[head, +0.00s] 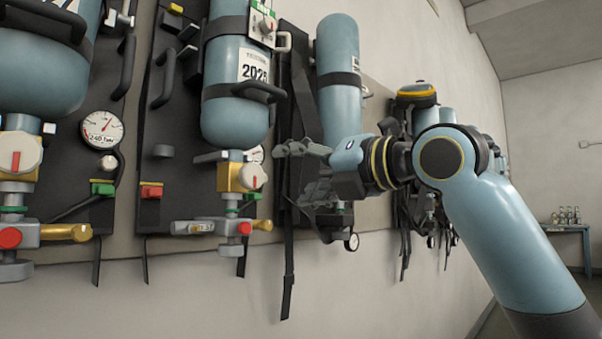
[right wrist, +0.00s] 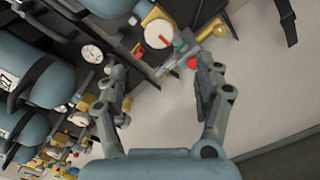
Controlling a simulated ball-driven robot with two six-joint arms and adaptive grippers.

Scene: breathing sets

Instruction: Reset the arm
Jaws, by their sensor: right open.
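My right arm comes in from the lower right in the head view, and its gripper (head: 292,170) points left in front of the wall-mounted breathing sets. In the right wrist view the gripper (right wrist: 163,85) has its two fingers spread wide apart, with nothing held between them. A valve with a white knob (right wrist: 159,34) and a red button shows beyond the fingertips, and I cannot tell how far off it is. My left gripper is not in view.
Blue cylinders (head: 235,92) with gauges (head: 102,129), valves and hanging black straps (head: 288,270) line the wall. A further set (head: 339,75) stands close behind my right gripper. A small blue table (head: 567,227) with bottles stands at far right.

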